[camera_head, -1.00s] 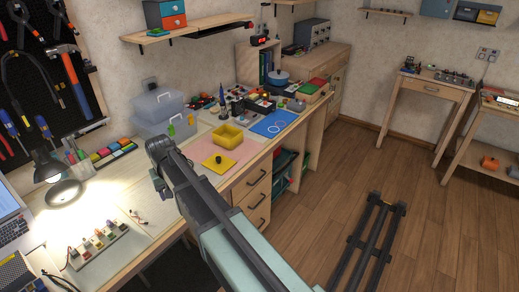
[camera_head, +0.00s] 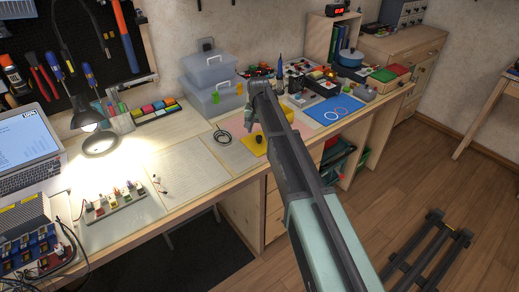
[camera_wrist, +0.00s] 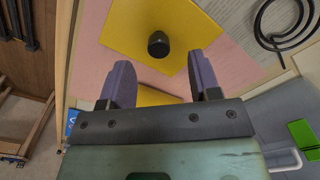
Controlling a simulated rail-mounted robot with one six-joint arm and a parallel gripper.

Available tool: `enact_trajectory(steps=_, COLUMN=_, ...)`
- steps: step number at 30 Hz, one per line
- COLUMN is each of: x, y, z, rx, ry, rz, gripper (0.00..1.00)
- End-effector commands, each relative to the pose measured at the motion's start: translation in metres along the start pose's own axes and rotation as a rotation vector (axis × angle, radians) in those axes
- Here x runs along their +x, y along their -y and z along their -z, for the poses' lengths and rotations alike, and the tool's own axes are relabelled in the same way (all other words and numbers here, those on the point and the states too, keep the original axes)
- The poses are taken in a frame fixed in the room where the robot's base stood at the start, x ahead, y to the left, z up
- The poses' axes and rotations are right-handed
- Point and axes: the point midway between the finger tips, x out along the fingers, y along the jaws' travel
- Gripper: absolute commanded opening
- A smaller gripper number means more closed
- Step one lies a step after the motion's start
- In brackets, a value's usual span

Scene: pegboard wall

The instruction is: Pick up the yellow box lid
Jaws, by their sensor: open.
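The yellow box lid (camera_head: 249,146) lies flat on the workbench with a black knob (camera_head: 258,139) on top, partly covered by my arm in the head view. In the wrist view the lid (camera_wrist: 190,42) and its round black knob (camera_wrist: 158,44) show just beyond the fingertips. My gripper (camera_wrist: 160,76) is open and empty, its two purple-grey fingers apart, with the knob roughly midway across the gap and not between the pads. A second yellow surface, likely the yellow box (camera_wrist: 150,97), shows between the fingers. In the head view my arm hides the fingers and most of the box area.
A coiled black cable (camera_head: 222,136) lies left of the lid. Clear bins (camera_head: 210,98) stand behind it against the wall. A blue mat (camera_head: 333,108) and cluttered trays are to the right. Bench front is mostly clear.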

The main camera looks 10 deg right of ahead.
Motion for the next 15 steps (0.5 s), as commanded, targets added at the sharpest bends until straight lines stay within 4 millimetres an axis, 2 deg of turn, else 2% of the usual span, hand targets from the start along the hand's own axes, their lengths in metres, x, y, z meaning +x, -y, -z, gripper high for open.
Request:
enact_trajectory(steps=2, x=0.004, y=0.000, z=0.000, rx=0.000, ry=0.000, rz=0.000, gripper=0.57)
enact_trajectory(steps=9, x=0.051, y=-0.001, z=0.000, rx=0.000, ry=0.000, rz=0.000, gripper=0.57)
enact_trajectory(steps=15, x=0.050, y=-0.001, z=0.000, rx=0.000, ry=0.000, rz=0.000, gripper=0.57)
